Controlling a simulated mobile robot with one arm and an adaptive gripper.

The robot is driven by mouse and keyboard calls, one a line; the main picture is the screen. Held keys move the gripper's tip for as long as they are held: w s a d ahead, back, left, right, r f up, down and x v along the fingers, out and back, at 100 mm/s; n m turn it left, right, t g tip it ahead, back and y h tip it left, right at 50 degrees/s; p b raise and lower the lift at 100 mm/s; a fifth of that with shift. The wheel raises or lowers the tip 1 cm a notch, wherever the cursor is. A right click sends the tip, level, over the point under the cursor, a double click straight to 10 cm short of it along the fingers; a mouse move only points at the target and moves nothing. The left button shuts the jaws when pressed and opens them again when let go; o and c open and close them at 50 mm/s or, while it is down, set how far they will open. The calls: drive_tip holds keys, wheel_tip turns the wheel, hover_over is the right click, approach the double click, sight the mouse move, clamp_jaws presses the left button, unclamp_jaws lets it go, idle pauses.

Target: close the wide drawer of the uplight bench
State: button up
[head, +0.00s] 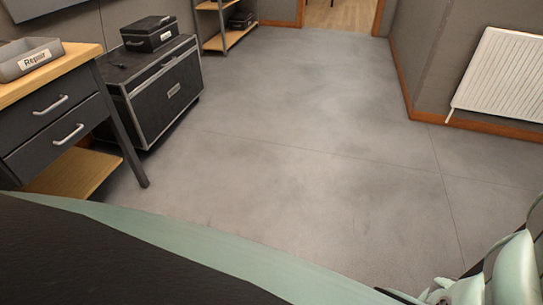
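A bench (86,59) with a wooden top stands at the left edge, cut off by the frame. It has two dark drawers with silver bar handles, an upper drawer (32,113) and a lower drawer (84,146). No label shows whether this is the uplight bench, and no drawer stands out as the wide one. Pale green parts of my arm show at the lower right corner, far from the bench. My gripper's fingers are not seen.
A grey tray labelled "Repair" (27,62) sits on the bench. A black flight case (165,98) with a smaller case (149,34) on top stands beyond it. A shelf unit (226,42) is farther back; a white radiator (500,78) is at right. The grey floor between is clear.

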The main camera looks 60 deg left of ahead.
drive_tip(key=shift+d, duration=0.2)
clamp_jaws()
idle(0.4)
